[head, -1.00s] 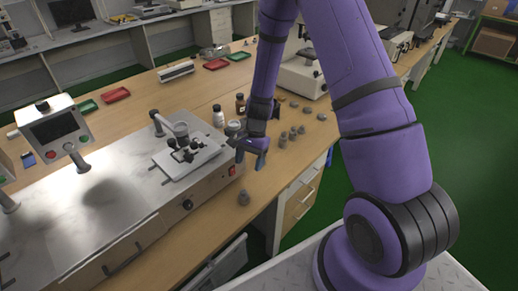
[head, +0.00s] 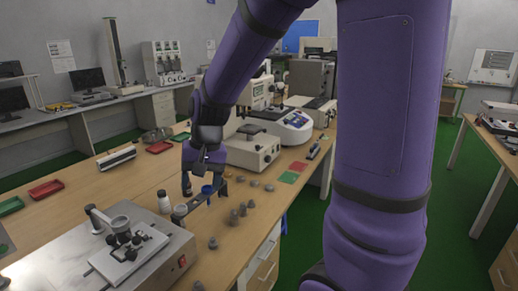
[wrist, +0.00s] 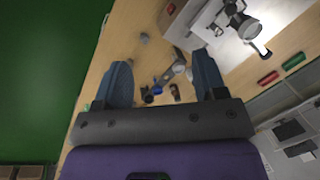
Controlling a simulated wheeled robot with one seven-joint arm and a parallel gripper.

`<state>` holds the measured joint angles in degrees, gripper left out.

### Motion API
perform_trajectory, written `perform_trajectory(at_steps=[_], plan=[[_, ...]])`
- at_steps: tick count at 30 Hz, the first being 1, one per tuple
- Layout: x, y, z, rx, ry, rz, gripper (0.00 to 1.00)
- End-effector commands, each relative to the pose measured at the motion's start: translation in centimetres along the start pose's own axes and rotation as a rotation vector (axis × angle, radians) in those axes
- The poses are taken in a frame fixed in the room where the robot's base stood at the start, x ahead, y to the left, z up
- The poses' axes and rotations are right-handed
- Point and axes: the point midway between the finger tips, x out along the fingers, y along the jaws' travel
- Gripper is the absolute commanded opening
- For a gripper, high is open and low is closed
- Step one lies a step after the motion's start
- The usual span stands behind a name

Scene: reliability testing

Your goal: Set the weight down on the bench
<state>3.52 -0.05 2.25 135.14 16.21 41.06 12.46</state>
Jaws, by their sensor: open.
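Several small grey weights stand upright on the wooden bench (head: 135,182), right of the metal-topped apparatus. Three form a close row, with one of them (head: 233,217) nearest me. Another weight (head: 212,243) stands apart in front of the row, and a further one (head: 198,286) is at the bottom edge. My gripper (head: 205,190) is above the bench, behind and left of the row. In the wrist view my gripper (wrist: 163,82) has its two blue-grey fingers wide apart with nothing gripped. A lone grey weight (wrist: 145,38) shows beyond the fingers.
The metal apparatus (head: 125,250) fills the front left of the bench. A white bottle (head: 163,201) stands left of my gripper. A small blue object (wrist: 158,88) and dark items lie below the fingers. Low grey discs (head: 268,187) and instruments stand behind.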

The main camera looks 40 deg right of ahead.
Motion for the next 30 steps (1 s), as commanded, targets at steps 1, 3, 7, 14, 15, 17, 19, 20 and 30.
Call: perform_trajectory(at_steps=[1,3,7,14,15,17,19,20,30], plan=[[-1.7,0.1,0.8,-0.036,0.030,-0.003,0.65],[-3.5,0.4,2.0,-0.082,0.063,0.000,0.65],[-6.6,1.1,4.3,-0.166,0.125,0.007,0.65],[-11.2,3.0,8.7,-0.304,0.240,0.031,0.65],[-11.8,3.4,9.4,-0.327,0.259,0.036,0.65],[-12.8,4.0,10.6,-0.360,0.290,0.045,0.65],[-13.6,4.8,11.9,-0.395,0.322,0.056,0.65],[-13.9,5.0,12.4,-0.408,0.335,0.061,0.65],[-15.4,6.8,15.1,-0.481,0.404,0.091,0.65]])
